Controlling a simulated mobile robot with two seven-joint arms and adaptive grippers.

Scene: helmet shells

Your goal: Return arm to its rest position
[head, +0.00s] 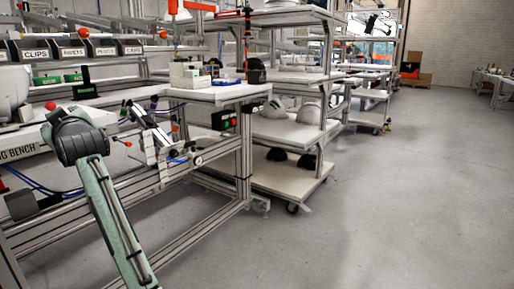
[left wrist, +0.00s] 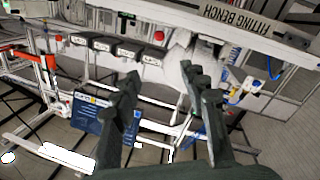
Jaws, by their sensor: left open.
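My left arm (head: 112,215) rises from the bottom left of the head view and bends at a dark joint in front of the fitting bench (head: 18,152). The fingers of my left gripper (left wrist: 160,76) show in the left wrist view, spread apart with nothing between them. The bench, with its "FITTING BENCH" label (left wrist: 235,20), appears tilted beyond the fingers. I cannot clearly make out the left gripper in the head view. My right gripper is in neither view.
Labelled bins (head: 60,49) stand behind the bench. A shelf cart (head: 290,180) holds pale helmet shells (head: 308,113) and dark shells (head: 277,155) on its lower shelves. A blue panel (left wrist: 90,113) shows beside the left finger. The floor (head: 390,220) at right is clear.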

